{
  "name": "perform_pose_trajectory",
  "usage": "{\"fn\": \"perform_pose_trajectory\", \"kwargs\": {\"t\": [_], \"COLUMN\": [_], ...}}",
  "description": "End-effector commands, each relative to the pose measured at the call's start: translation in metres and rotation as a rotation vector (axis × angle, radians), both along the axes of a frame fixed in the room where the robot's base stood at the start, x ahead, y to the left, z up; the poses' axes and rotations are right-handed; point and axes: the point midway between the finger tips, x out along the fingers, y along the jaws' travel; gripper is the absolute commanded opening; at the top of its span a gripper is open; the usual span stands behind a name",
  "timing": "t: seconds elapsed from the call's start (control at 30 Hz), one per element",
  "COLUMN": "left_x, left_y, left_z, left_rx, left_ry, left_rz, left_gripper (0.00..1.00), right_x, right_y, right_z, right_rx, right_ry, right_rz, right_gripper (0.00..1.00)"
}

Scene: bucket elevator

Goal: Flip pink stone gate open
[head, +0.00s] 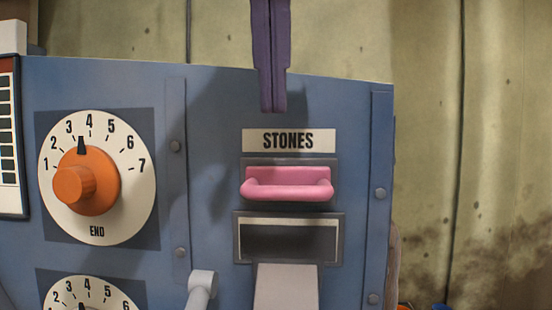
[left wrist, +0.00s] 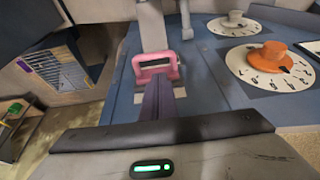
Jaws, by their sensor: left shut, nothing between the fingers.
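The pink stone gate (head: 287,184) is a pink handle-shaped flap below the "STONES" label (head: 288,140) on the blue panel. Its front bar stands out along its lower edge. It also shows in the left wrist view (left wrist: 156,68), just beyond the fingertips. My left gripper (head: 273,106) comes in from the top, its purple fingers shut and empty. In the head view its tips are just above the label and apart from the gate. The fingers also show in the left wrist view (left wrist: 158,98). My right gripper is in neither view.
Below the gate are a dark framed slot (head: 290,240) and a light grey chute (head: 286,288). A grey lever (head: 201,288) stands lower left. A dial with an orange knob (head: 82,183) is at the left. The panel between dial and gate is mostly clear.

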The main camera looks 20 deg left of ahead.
Motion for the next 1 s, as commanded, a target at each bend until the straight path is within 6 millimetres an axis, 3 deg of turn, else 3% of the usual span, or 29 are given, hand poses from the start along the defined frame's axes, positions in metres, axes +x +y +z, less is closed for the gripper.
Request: {"fn": "perform_pose_trajectory", "kwargs": {"t": [0.17, 0.6, 1.0], "left_x": [0.004, 0.025, 0.029], "left_y": [0.002, 0.008, 0.008], "left_z": [-0.012, -0.07, -0.081], "left_rx": [-0.005, -0.002, -0.003], "left_ry": [-0.007, -0.011, -0.01], "left_rz": [-0.006, 0.001, 0.001], "left_gripper": [0.0, 0.0, 0.0], "right_x": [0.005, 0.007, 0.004], "right_y": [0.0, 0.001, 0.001], "right_z": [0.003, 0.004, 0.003], "right_rx": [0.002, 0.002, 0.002], "right_ry": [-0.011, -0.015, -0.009], "right_rz": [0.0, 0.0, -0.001], "right_gripper": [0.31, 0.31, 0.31]}}
